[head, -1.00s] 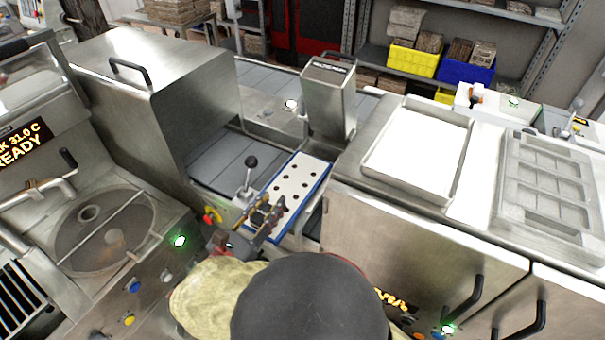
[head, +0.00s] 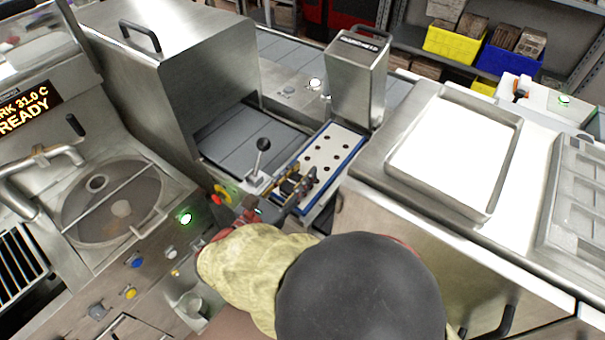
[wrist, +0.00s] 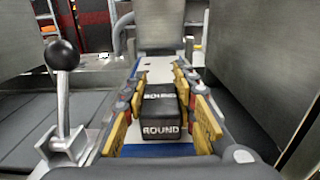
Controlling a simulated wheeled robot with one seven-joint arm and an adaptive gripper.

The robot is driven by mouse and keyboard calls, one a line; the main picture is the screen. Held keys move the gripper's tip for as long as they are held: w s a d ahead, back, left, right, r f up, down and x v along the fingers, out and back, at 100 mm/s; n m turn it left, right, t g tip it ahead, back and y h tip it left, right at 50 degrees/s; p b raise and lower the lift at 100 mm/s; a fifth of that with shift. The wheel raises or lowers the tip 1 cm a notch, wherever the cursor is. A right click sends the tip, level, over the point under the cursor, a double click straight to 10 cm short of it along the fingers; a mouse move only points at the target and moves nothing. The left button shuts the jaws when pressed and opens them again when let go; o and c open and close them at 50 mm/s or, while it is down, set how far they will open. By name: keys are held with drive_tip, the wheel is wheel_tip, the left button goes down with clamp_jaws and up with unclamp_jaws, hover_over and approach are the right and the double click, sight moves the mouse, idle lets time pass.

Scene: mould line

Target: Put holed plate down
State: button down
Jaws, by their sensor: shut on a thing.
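The holed plate (head: 341,147) is a white strip with round dark holes and a blue edge. My gripper (head: 300,183) is at its near end in the head view. In the wrist view, the yellow-padded fingers of my gripper (wrist: 159,88) stand either side of a black block (wrist: 158,128) marked ROUND, at the near end of the plate (wrist: 152,68). They are shut on this block. The plate's far end reaches the upright steel box (head: 358,80). I cannot tell whether the plate rests on the surface below.
A black-knobbed lever (head: 262,150) stands close left of my gripper. A steel hood (head: 175,75) rises farther left, over grey slats. On the right, a steel cabinet top carries a shallow white-bottomed tray (head: 455,150). A round basin (head: 110,205) is at left.

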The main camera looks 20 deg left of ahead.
drive_tip(key=shift+w+d, duration=0.1)
drive_tip(key=shift+w, duration=0.15)
drive_tip(key=shift+s, duration=0.15)
drive_tip(key=c, duration=1.4)
unclamp_jaws()
